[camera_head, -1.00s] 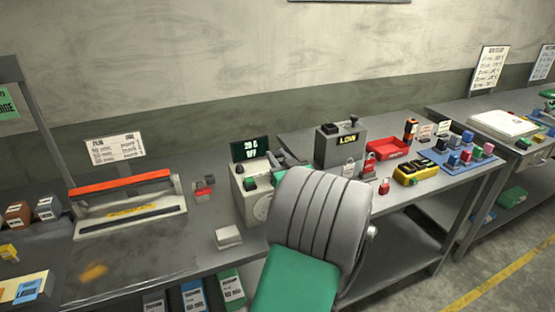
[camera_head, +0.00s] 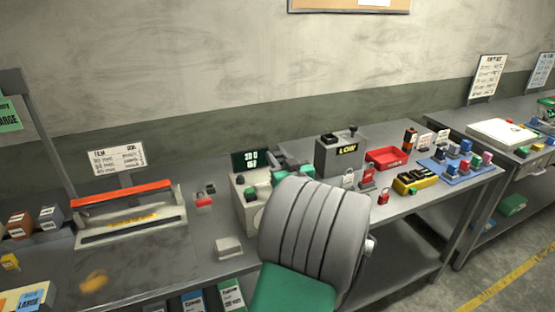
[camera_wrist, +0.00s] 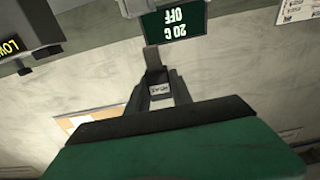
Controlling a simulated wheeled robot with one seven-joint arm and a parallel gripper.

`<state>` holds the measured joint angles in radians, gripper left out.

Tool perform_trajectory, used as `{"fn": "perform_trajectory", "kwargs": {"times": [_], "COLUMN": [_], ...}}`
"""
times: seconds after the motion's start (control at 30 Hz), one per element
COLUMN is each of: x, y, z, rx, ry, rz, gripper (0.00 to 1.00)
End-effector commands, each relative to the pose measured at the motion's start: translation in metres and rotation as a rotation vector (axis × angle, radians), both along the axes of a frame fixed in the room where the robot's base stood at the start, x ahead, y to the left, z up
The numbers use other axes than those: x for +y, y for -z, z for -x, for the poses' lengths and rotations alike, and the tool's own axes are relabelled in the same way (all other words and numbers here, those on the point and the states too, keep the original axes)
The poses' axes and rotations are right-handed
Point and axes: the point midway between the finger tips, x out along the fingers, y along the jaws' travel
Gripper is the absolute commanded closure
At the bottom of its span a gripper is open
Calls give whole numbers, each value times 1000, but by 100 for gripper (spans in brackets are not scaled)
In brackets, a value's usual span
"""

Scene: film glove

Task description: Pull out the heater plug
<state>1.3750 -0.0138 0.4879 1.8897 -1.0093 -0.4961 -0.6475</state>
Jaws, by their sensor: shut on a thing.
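A pale control box (camera_head: 240,192) stands on the left bench, with a dark display reading "20 C OFF" (camera_head: 251,160) behind its top. The display shows upside down in the wrist view (camera_wrist: 172,18). My gripper (camera_head: 283,163) is just right of the display, partly hidden behind my arm. In the wrist view my gripper (camera_wrist: 157,84) is shut on a small grey block with a white label, which I take for the heater plug (camera_wrist: 158,90). The label is too small to read. Whether the plug still touches a socket cannot be told.
A grey box marked "LOW" (camera_head: 340,155) stands close to the right of my gripper. A red tray (camera_head: 387,159), padlocks and a yellow device (camera_head: 415,180) lie beyond it. A film sealer (camera_head: 130,213) is at the left. The wall is behind.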

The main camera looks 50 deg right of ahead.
Motion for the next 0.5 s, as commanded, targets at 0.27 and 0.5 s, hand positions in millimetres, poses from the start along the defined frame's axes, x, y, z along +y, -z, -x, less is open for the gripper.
{"fn": "perform_trajectory", "kwargs": {"times": [0.27, 0.5], "x": [0, 0], "y": [-6, -27], "z": [0, 0], "rx": [0, 0], "ry": [0, 0], "rz": [2, 1], "gripper": [100, 100]}}
